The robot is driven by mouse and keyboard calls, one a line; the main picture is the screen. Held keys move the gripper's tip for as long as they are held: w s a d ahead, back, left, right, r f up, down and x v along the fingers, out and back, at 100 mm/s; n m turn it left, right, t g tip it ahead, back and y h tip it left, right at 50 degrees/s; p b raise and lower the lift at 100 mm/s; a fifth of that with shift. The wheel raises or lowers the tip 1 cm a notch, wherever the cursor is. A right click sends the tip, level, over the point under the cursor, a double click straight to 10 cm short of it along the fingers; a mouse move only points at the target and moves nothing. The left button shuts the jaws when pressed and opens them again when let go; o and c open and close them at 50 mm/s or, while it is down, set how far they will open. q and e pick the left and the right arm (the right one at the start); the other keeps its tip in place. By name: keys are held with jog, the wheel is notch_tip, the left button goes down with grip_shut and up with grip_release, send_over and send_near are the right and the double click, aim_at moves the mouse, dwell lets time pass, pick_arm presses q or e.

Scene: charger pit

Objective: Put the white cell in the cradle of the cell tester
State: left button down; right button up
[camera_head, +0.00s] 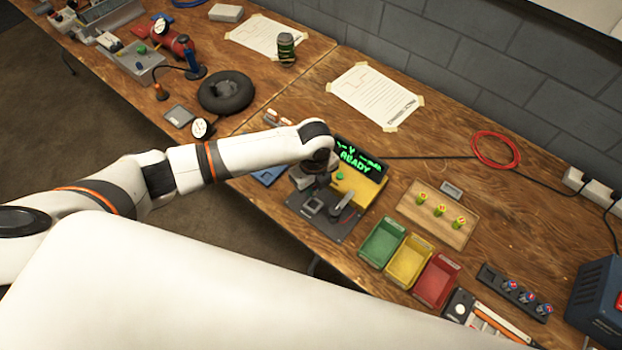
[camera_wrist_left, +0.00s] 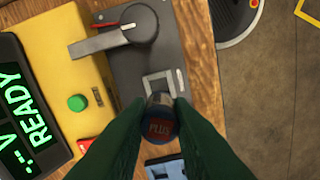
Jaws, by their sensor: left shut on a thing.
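The cell tester is a yellow box (camera_head: 362,192) with a lit READY display (camera_head: 357,160) and a dark base plate (camera_head: 322,226). Its cradle, a grey square frame (camera_head: 313,205), is on that plate, and in the left wrist view the frame (camera_wrist_left: 163,82) is just beyond the held cell. A grey lever (camera_wrist_left: 105,40) is beside it. My left gripper (camera_wrist_left: 160,128) is shut on a cell (camera_wrist_left: 160,119), whose dark blue end with red PLUS lettering faces the wrist camera; a pale band of its side shows. The gap between cell and cradle is unclear. My right gripper is not in view.
Green (camera_head: 382,243), yellow (camera_head: 408,262) and red (camera_head: 436,281) bins stand right of the tester. A wooden block (camera_head: 438,232) holds small yellow-green cells. A blue object (camera_wrist_left: 168,168) lies near the plate.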

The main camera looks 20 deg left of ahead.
aim_at(314, 195)
pick_arm(q)
notch_tip(314, 195, down, 5)
jog(key=b, duration=0.4)
jog(key=shift+r, duration=0.15)
jog(key=shift+f, duration=0.45)
jog(key=shift+f+b, duration=0.5)
jog(key=shift+f, duration=0.2)
jog(key=shift+f, duration=0.3)
dwell(0.6)
jog(key=c, duration=1.2)
grip_release()
